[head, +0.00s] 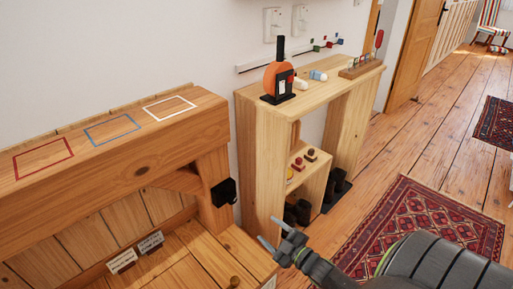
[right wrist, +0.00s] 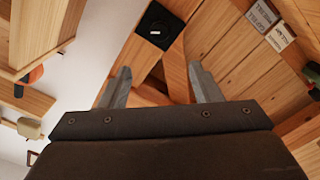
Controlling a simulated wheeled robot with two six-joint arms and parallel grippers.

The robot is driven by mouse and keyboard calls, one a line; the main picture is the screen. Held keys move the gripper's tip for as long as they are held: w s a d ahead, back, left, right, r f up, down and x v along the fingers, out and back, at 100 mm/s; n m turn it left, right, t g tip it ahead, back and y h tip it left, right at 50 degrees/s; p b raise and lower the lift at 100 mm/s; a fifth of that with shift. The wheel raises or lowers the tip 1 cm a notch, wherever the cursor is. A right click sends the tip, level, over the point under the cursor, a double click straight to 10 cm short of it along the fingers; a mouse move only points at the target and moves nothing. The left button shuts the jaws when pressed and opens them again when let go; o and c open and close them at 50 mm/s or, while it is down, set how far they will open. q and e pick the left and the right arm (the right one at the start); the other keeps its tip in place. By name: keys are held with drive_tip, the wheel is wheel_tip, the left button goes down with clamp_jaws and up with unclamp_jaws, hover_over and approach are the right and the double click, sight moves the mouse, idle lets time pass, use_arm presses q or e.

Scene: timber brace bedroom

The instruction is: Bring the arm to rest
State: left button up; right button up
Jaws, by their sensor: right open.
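My right gripper (head: 274,234) comes in from the lower right in the head view, in front of the wooden shelf unit. In the right wrist view its two grey fingers (right wrist: 160,88) stand apart with nothing between them. A timber bench (head: 110,165) is at the left, with red (head: 43,158), blue (head: 112,129) and white (head: 170,107) outlined rectangles on its top. A black box (head: 224,192) is fixed to the bench's end post and also shows in the right wrist view (right wrist: 159,26). My left gripper is not in view.
A wooden shelf unit (head: 247,129) bears an orange round object (head: 278,80) in a black stand and small items. Two small labelled blocks (head: 122,261) (head: 150,242) lie low inside the bench. A red patterned rug (head: 425,225) covers open floor at the right.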

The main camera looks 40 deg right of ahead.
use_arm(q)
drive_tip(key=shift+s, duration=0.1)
use_arm(e)
drive_tip(key=shift+f, duration=0.1)
drive_tip(key=s+a+f+m+g+h, duration=0.2)
drive_tip(key=s+f+m+g, duration=0.3)
drive_tip(key=s+f, duration=0.55)
drive_tip(key=s+a+f+m+g+h, duration=0.1)
drive_tip(key=s+a+f+m+g, duration=0.15)
drive_tip(key=s+f+g, duration=0.85)
drive_tip(key=s+a+f+m+y, duration=0.1)
drive_tip(key=s+a+f+m, duration=0.1)
drive_tip(key=s+a+f, duration=0.4)
use_arm(q)
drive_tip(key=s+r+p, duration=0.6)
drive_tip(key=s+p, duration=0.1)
drive_tip(key=p, duration=0.7)
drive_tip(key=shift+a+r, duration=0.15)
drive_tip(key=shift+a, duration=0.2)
use_arm(e)
drive_tip(key=s+d+r, duration=0.1)
drive_tip(key=s+r, duration=0.4)
drive_tip(key=s, duration=0.3)
drive_tip(key=shift+s+d+g, duration=0.35)
drive_tip(key=shift+s+g, duration=0.05)
